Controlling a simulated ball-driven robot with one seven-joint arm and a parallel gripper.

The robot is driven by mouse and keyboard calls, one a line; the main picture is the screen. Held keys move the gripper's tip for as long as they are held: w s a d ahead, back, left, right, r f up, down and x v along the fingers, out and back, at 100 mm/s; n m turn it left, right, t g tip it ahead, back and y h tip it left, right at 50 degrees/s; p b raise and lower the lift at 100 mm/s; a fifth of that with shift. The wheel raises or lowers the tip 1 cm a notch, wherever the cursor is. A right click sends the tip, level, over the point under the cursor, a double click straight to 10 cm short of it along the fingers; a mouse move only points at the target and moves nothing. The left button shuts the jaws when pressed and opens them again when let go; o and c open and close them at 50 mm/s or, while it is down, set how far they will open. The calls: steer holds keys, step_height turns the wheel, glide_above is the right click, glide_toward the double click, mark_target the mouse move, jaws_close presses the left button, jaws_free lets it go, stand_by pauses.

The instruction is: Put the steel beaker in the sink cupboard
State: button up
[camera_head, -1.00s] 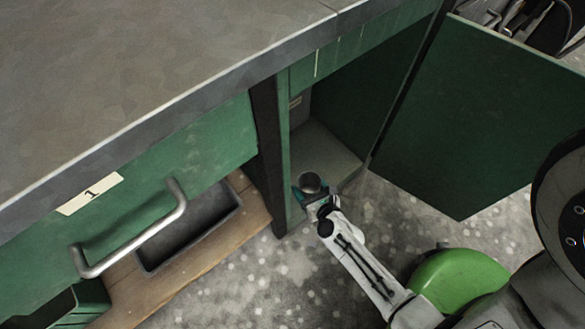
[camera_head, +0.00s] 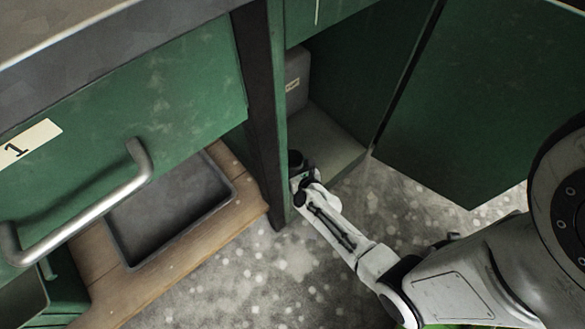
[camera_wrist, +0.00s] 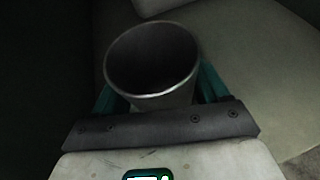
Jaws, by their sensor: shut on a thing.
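The steel beaker (camera_wrist: 150,98) is a grey metal cup with its open mouth toward the wrist camera. My gripper (camera_wrist: 152,100) is shut on it, with teal fingers on both sides of the beaker. In the head view my gripper (camera_head: 297,160) is at the front of the open green cupboard (camera_head: 325,150), at its left side, and the beaker is hidden there. I cannot tell whether the beaker touches the cupboard floor.
The green cupboard door (camera_head: 480,110) stands open on the right. A grey box (camera_head: 297,75) is at the back inside the cupboard. A dark post (camera_head: 262,130) borders the opening on the left. A grey tray (camera_head: 170,215) lies on a wooden shelf further left. The cupboard floor (camera_head: 330,140) has free room.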

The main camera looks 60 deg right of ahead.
steer(key=shift+f, duration=0.3)
steer(key=shift+f, duration=0.15)
steer(key=o, duration=1.2)
steer(key=shift+s+a+r, duration=0.1)
steer(key=shift+r, duration=0.15)
steer(key=p+v, duration=0.3)
steer(key=v, duration=0.8)
steer(key=shift+s, duration=0.3)
steer(key=shift+a+r, duration=0.1)
